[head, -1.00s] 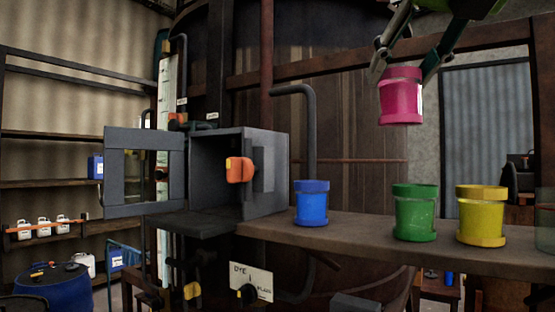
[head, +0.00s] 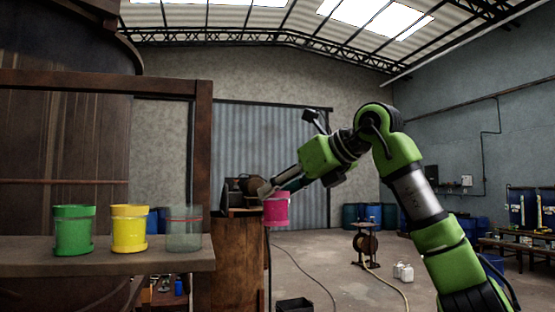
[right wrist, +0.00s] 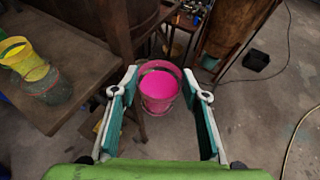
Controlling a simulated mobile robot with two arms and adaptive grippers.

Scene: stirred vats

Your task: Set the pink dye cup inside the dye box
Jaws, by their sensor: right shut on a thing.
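The pink dye cup (head: 276,210) hangs upright in the air, right of the shelf, held by my right gripper (head: 268,191). In the right wrist view the pink cup (right wrist: 158,104) sits between the two fingertips, its open top showing bright pink dye. The fingers are shut on the cup near its rim. The dye box is outside both current views. My left gripper is not in view.
A green cup (head: 74,230), a yellow cup (head: 129,228) and a clear glass cup (head: 184,229) stand on the brown shelf (head: 60,263) at left.

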